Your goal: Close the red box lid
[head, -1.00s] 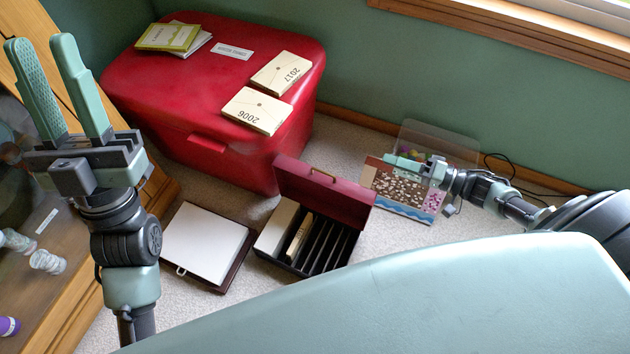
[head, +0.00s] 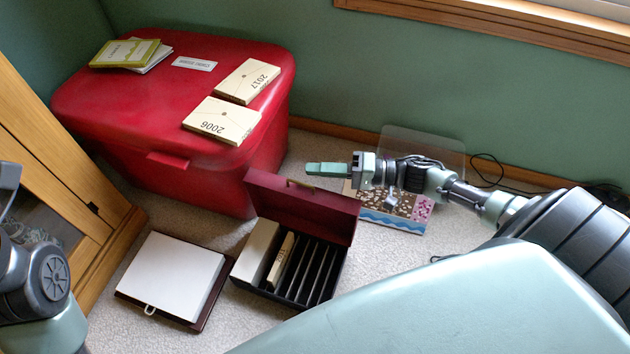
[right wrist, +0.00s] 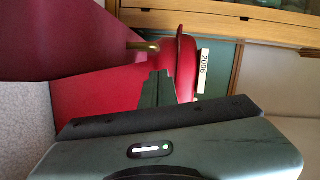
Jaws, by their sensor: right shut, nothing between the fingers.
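The small red box (head: 262,284) stands on the carpet with its dark red lid (head: 300,208) open and upright at its back edge. A brass handle (head: 300,184) is on the lid's top edge. The dark base shows dividers and cream cards inside. My right gripper (head: 308,168) is shut and empty, its fingers pointing left, just behind and above the lid's top edge as seen in the head view. In the right wrist view the shut fingers (right wrist: 158,88) show beside the lid (right wrist: 60,38) and its handle (right wrist: 143,46). I cannot tell contact. My left gripper is out of view.
A large red chest (head: 110,150) with booklets and two cream boxes (head: 222,120) on top stands behind. A white-topped dark case (head: 172,275) lies left of the small box. A colourful picture panel (head: 395,212) lies under my right arm. A wooden cabinet (head: 85,215) is at left.

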